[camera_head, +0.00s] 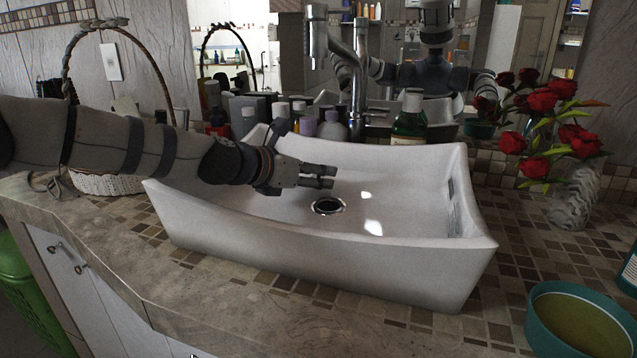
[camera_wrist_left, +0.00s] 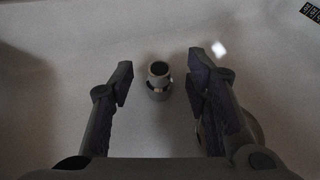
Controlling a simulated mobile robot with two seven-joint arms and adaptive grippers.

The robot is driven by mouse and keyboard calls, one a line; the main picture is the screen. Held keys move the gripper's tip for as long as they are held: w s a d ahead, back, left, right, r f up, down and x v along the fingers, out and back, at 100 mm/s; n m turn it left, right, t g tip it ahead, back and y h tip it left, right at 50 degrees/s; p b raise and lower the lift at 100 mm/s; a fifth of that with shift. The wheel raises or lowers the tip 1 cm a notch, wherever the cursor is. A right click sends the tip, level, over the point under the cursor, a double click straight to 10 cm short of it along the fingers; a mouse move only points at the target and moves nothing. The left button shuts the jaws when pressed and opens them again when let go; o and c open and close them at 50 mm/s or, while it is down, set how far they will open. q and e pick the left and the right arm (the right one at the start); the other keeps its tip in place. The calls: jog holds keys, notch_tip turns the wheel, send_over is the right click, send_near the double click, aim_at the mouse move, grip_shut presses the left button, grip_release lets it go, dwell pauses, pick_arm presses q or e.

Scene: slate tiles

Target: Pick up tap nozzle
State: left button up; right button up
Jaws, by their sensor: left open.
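The tap nozzle, a small metal cylinder with a dark round top (camera_wrist_left: 158,78), stands in the white sink basin (camera_wrist_left: 140,28) in the left wrist view. It lies ahead of and between my left gripper's spread fingers (camera_wrist_left: 161,82), with clear space on both sides. In the head view my left gripper (camera_head: 325,176) reaches in from the left, low inside the sink (camera_head: 300,245), behind the drain. The nozzle cannot be made out there and seems hidden by the gripper. My right gripper is not in view.
The chrome tap (camera_head: 357,75) rises behind the sink. A drain (camera_head: 328,205) lies in the basin floor. A green bottle (camera_head: 409,119) and other bottles stand behind. A vase of red roses (camera_head: 575,195) and a teal bowl (camera_head: 578,322) are at right. The basin's right side is clear.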

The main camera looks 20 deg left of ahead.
pick_arm(q)
jog(key=shift+r, duration=0.2)
grip_shut()
